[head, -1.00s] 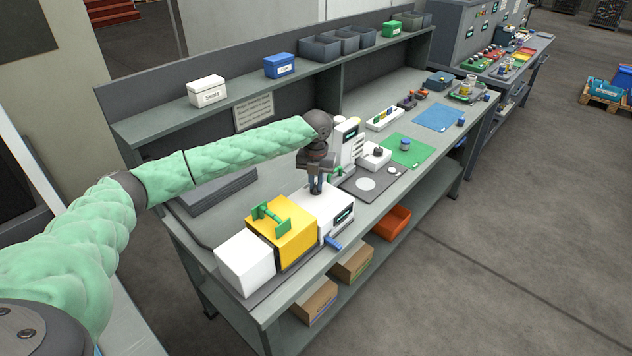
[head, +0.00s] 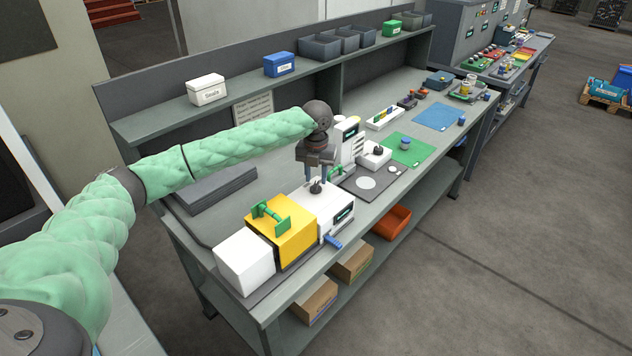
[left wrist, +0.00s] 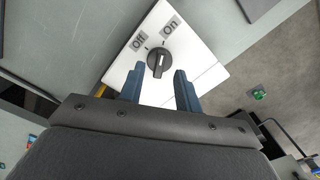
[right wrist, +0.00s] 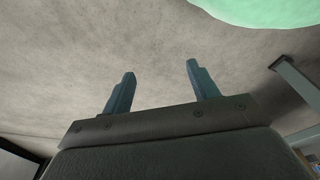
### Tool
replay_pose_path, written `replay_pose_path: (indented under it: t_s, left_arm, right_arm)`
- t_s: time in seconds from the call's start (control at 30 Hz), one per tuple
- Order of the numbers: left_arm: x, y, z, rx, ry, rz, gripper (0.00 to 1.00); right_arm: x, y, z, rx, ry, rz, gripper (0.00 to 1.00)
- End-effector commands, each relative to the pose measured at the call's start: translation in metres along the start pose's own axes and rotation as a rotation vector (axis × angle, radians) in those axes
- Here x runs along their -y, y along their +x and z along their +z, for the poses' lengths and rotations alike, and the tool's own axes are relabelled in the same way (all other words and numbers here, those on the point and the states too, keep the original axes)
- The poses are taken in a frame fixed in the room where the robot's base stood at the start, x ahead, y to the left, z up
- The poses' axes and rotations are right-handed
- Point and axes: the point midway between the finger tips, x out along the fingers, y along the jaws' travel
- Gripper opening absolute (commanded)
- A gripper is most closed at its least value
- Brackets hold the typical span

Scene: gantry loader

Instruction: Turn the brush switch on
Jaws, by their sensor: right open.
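The brush switch is a black round knob (head: 316,187) on top of a white box (head: 337,207). In the left wrist view the knob (left wrist: 159,62) has a white mark, pointing roughly at the "On" label (left wrist: 171,25); the "Off" label (left wrist: 138,41) lies to its left. My left gripper (head: 319,176) is just above the knob. Its blue fingers (left wrist: 160,88) are spread and empty, clear of the knob. My right gripper (right wrist: 158,85) is open and empty over bare floor; it does not show in the head view.
A yellow block with a green handle (head: 283,230) and a white block (head: 244,263) stand left of the switch box. A blue lever (head: 332,242) sticks out at its front. A white upright unit (head: 347,142) stands behind. A dark mat (head: 360,190) lies to the right.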

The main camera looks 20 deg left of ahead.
Motion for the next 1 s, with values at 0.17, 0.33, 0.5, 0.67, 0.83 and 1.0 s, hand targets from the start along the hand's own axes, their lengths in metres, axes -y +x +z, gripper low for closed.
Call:
replay_pose_path:
  t_s: [0.17, 0.33, 0.5, 0.67, 0.83, 1.0]
  left_arm:
    - [-0.001, -0.024, 0.001, 0.003, -0.001, 0.0, 0.34]
    - [0.0, -0.044, 0.001, 0.002, -0.001, 0.0, 0.34]
    - [0.0, -0.054, 0.0, 0.002, -0.001, 0.0, 0.34]
    - [0.0, -0.057, 0.0, 0.001, -0.001, 0.0, 0.34]
    - [0.0, -0.056, 0.0, 0.001, -0.001, 0.0, 0.34]
    - [0.0, -0.057, 0.0, 0.001, -0.001, 0.0, 0.34]
  right_arm:
    - [0.004, -0.012, -0.013, 0.01, 0.007, -0.006, 0.6]
    - [0.008, -0.026, -0.022, 0.02, 0.011, -0.011, 0.6]
    - [0.009, -0.033, -0.026, 0.024, 0.013, -0.013, 0.6]
    - [0.009, -0.035, -0.028, 0.024, 0.013, -0.014, 0.6]
    - [0.009, -0.035, -0.028, 0.024, 0.013, -0.013, 0.6]
    - [0.009, -0.035, -0.027, 0.025, 0.013, -0.013, 0.6]
